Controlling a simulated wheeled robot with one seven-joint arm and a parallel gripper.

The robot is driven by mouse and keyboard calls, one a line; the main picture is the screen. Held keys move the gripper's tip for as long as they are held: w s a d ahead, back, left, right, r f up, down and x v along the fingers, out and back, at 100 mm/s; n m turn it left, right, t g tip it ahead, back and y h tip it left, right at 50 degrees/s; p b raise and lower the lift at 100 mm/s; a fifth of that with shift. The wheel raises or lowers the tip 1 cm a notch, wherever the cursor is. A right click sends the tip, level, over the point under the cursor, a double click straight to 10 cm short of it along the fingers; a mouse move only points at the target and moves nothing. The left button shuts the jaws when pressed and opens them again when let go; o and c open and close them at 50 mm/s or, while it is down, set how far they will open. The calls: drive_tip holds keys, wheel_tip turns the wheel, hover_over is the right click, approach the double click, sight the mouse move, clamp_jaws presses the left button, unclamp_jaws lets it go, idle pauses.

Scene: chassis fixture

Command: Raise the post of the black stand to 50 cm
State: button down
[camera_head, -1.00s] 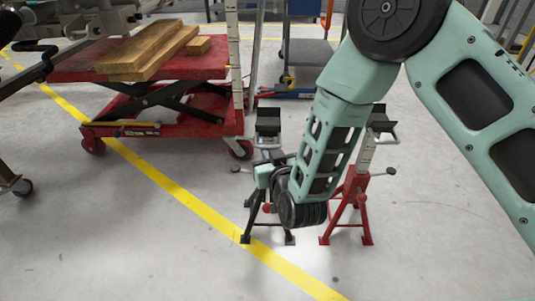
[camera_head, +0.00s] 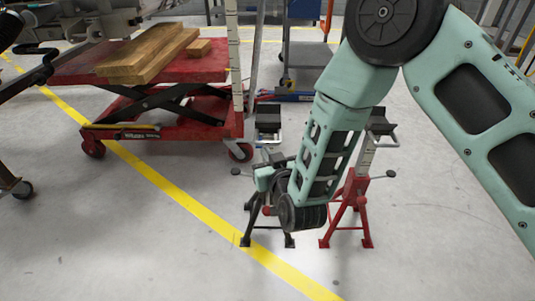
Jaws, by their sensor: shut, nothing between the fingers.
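The black stand (camera_head: 250,223) stands on splayed legs on the floor at the centre. Its post carries a dark saddle (camera_head: 268,119) on top. A side handle (camera_head: 236,172) sticks out to the left. My arm comes down from the upper right, and its wrist covers the right part of the stand. My gripper (camera_head: 271,160) is at the post, below the saddle. It is shut with nothing held, and its fingertips are small and partly hidden. I cannot tell whether it touches the post.
A red stand (camera_head: 364,212) with a raised post is close on the right, partly behind my forearm. An upright measuring scale (camera_head: 233,60) stands behind left, beside a red lift table (camera_head: 205,70) bearing wooden planks (camera_head: 150,54). The floor in front is clear, crossed by a yellow line (camera_head: 185,198).

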drive_tip(key=s, duration=0.9)
drive_tip(key=shift+a+f, duration=0.15)
